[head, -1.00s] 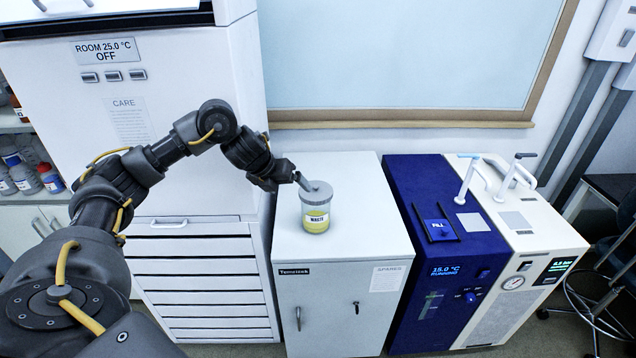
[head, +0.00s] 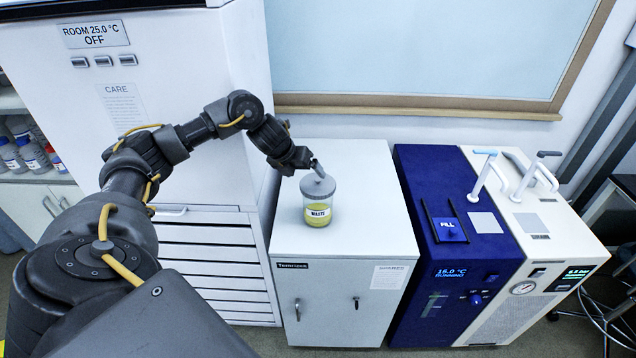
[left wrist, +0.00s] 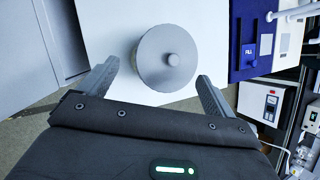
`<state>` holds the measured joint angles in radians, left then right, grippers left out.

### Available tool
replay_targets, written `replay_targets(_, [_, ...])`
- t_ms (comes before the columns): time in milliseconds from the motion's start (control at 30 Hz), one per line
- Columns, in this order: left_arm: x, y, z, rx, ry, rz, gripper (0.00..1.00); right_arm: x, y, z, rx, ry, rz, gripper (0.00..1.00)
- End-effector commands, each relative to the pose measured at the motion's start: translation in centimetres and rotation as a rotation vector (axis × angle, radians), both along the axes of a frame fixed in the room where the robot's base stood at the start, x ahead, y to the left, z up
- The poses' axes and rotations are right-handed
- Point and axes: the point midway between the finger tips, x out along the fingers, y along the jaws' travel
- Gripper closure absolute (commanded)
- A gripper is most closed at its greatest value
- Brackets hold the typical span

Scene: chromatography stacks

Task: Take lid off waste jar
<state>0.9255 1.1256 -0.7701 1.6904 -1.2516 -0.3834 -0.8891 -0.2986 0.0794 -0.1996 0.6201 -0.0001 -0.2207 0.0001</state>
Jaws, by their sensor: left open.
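The waste jar (head: 318,212) stands upright on top of a white cabinet in the head view. It is clear, with yellow contents and a WASTE label. Its grey lid (head: 318,184) sits on the jar and has a small round knob; in the left wrist view the lid (left wrist: 166,58) is seen from above. My left gripper (head: 316,166) is at the lid, coming from the back left. In the left wrist view its two open fingers (left wrist: 155,82) point toward the lid, one on either side of its near edge, with nothing between the tips. I cannot tell whether they touch the lid. My right gripper is not in view.
The white cabinet (head: 375,225) has free room on its top around the jar. A blue chiller (head: 430,200) with a FILL cover and a white unit (head: 545,230) with a gauge stand to the right. A tall white oven cabinet (head: 170,100) rises at the left.

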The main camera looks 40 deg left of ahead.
Motion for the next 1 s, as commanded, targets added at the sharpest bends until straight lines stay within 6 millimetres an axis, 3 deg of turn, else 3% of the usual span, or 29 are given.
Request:
replay_targets(100, [0.2,-0.1,-0.2,-0.002,0.001,0.0,0.09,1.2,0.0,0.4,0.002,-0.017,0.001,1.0])
replay_targets(300, [1.8,0.2,-2.3,-0.002,0.005,0.002,0.09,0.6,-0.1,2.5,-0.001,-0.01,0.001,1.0])
replay_targets(500, [2.9,0.0,-4.2,-0.001,0.0,-0.002,0.09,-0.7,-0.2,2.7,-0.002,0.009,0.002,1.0])
replay_targets(733, [3.0,0.0,-4.4,-0.001,-0.001,-0.002,0.09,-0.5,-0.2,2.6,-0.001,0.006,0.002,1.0])
replay_targets(1000, [2.9,0.0,-4.4,0.0,0.0,-0.001,0.43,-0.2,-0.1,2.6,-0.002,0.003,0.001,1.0])
